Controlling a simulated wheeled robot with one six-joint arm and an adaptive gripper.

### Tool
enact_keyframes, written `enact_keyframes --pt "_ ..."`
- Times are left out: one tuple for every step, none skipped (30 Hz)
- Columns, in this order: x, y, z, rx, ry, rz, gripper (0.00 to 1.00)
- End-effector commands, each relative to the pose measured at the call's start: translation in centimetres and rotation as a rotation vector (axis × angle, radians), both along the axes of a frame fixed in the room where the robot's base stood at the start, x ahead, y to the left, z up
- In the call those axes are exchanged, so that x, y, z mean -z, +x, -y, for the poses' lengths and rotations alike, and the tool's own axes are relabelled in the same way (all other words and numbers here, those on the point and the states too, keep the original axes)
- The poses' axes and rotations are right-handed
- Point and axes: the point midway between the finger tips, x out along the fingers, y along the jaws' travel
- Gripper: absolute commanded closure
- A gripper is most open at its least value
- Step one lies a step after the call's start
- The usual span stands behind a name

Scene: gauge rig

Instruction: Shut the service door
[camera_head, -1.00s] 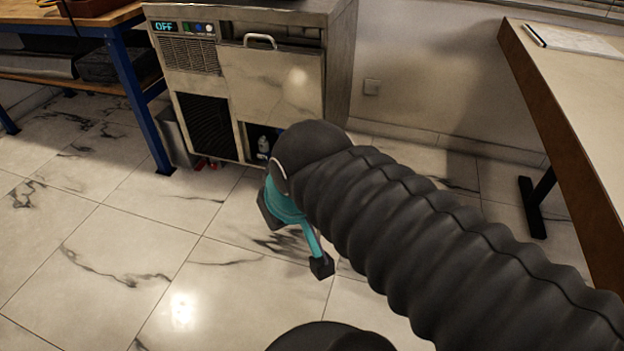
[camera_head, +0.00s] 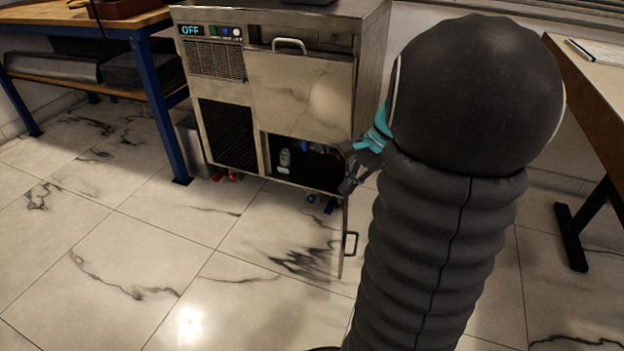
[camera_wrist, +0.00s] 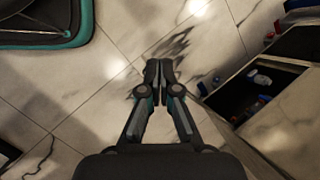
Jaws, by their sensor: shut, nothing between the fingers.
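The service door (camera_head: 341,245) stands open at the lower right of the steel cabinet (camera_head: 300,95). It is swung outward and seen almost edge-on, with a dark handle (camera_head: 351,244) on its right face. My gripper (camera_head: 350,182) is by the top of the door, in front of the right side of the open compartment (camera_head: 315,165). Its fingers also show in the wrist view (camera_wrist: 158,72), shut together and empty above the marble floor. I cannot tell whether they touch the door. My arm hides the cabinet's right side.
A small bottle (camera_head: 285,158) stands in the compartment. Red and blue valve-like parts (camera_head: 312,197) show below the cabinet's front. A blue-legged workbench (camera_head: 160,105) is on the left, a table (camera_head: 590,100) on the right. The marble floor in front is clear.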

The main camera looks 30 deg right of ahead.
Motion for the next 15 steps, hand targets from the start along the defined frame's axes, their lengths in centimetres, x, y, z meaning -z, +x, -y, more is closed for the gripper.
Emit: enact_keyframes --pt "2.1 0.2 2.2 0.082 0.053 -0.024 1.00" --pt "2.9 0.2 3.4 0.127 0.084 -0.036 1.00" --pt "4.0 0.3 4.9 0.188 0.126 -0.051 1.00" --pt "4.9 0.3 6.0 0.232 0.155 -0.061 1.00" --pt "5.7 0.2 7.1 0.277 0.187 -0.071 1.00" --pt "6.8 0.1 8.6 0.332 0.226 -0.083 1.00" --pt "7.6 0.0 9.6 0.372 0.255 -0.090 1.00" --pt "8.3 -0.2 10.5 0.408 0.281 -0.098 1.00" --pt "9.3 -0.4 11.8 0.455 0.315 -0.106 1.00" --pt "9.9 -0.6 12.6 0.486 0.339 -0.111 1.00" --pt "10.5 -0.8 13.3 0.515 0.361 -0.117 1.00" --pt "11.2 -1.0 14.2 0.547 0.386 -0.121 1.00" --pt "11.7 -1.2 14.7 0.569 0.403 -0.125 1.00" --pt "12.1 -1.3 15.2 0.588 0.418 -0.128 1.00" --pt "12.5 -1.5 15.8 0.608 0.433 -0.130 1.00"
